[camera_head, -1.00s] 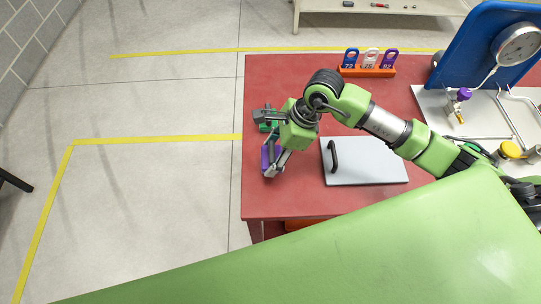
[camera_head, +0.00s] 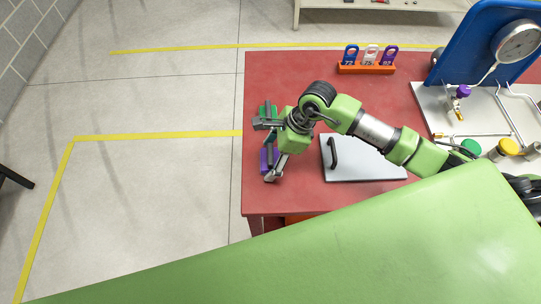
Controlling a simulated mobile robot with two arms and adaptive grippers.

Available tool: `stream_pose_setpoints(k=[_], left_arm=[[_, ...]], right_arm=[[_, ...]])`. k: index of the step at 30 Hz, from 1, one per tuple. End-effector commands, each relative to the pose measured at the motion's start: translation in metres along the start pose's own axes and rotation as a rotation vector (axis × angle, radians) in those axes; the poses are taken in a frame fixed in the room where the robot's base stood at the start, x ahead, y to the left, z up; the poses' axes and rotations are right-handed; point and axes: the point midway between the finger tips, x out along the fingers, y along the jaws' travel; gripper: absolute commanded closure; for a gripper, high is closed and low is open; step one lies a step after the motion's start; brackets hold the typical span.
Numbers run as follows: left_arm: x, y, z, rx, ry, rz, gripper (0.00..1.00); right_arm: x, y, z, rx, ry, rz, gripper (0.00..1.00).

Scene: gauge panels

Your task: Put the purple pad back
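The purple pad (camera_head: 264,161) lies near the left edge of the red table, partly hidden by my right gripper (camera_head: 268,151). The gripper reaches in from the right with its two fingers spread wide, one at the far side and one near the pad's near end. A dark bar, perhaps a handle, shows between the fingers. I cannot tell whether the gripper touches the pad. A green pad (camera_head: 273,110) lies just behind, partly covered by the far finger. My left gripper is not in view.
A white board with a black handle (camera_head: 366,165) lies right of the gripper on the red table (camera_head: 310,75). An orange rack (camera_head: 366,69) with blue, white and purple tags stands at the back. A blue gauge panel (camera_head: 476,45) with pipes stands at the right.

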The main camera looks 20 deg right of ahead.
Motion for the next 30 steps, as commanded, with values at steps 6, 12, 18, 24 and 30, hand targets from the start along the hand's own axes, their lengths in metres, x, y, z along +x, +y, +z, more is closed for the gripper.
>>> stream_pose_setpoints(k=[6, 12, 18, 24, 30], left_arm=[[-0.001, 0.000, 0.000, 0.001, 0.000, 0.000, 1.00], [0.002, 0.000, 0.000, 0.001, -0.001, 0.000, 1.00], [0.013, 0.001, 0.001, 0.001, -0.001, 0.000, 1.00], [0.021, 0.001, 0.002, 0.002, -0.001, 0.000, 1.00], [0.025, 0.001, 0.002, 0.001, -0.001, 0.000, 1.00]], right_arm=[[-0.001, 0.000, 0.000, 0.000, 0.000, 0.000, 0.28], [-0.015, -0.002, 0.000, -0.002, 0.001, -0.004, 0.28], [-0.058, -0.002, -0.001, -0.003, 0.001, -0.007, 0.28], [-0.098, -0.001, 0.000, -0.002, 0.001, -0.005, 0.28], [-0.119, -0.001, 0.001, 0.000, 0.000, -0.002, 0.28]])
